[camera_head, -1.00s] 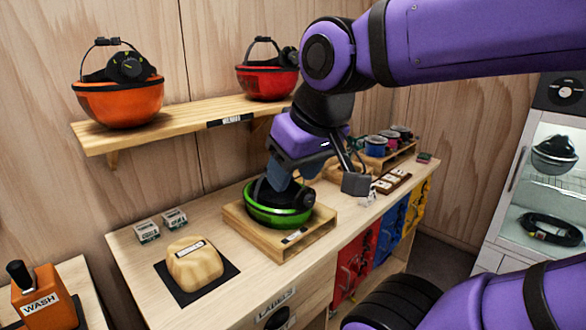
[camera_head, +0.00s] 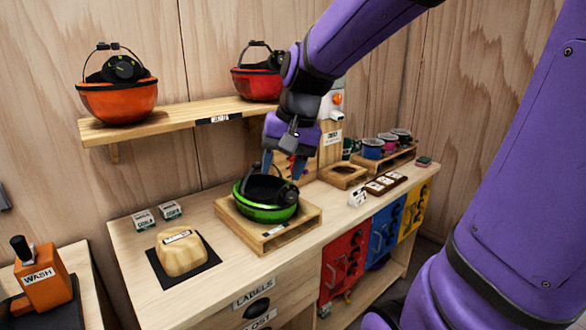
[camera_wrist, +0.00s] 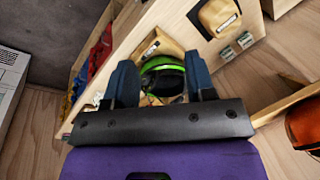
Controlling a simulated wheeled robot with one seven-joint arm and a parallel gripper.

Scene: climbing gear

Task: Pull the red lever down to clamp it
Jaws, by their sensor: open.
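A small red part (camera_head: 290,162), possibly the red lever, shows behind my gripper in the head view. It is largely hidden, so I cannot tell its shape or angle. My gripper (camera_head: 283,174) points down with its fingers apart and empty, over the back of the green helmet (camera_head: 266,212). The helmet sits in a shallow wooden tray (camera_head: 291,238) on the workbench. In the wrist view, the green helmet (camera_wrist: 163,66) shows between the two open fingers of my gripper (camera_wrist: 162,82). No red lever is clear in that view.
A shelf (camera_head: 190,125) with an orange helmet (camera_head: 118,100) and a red helmet (camera_head: 256,84) hangs behind. A wooden block (camera_head: 181,256) on a dark mat stands left of the tray. An upright panel (camera_head: 331,128) and an empty wooden holder (camera_head: 343,175) stand right.

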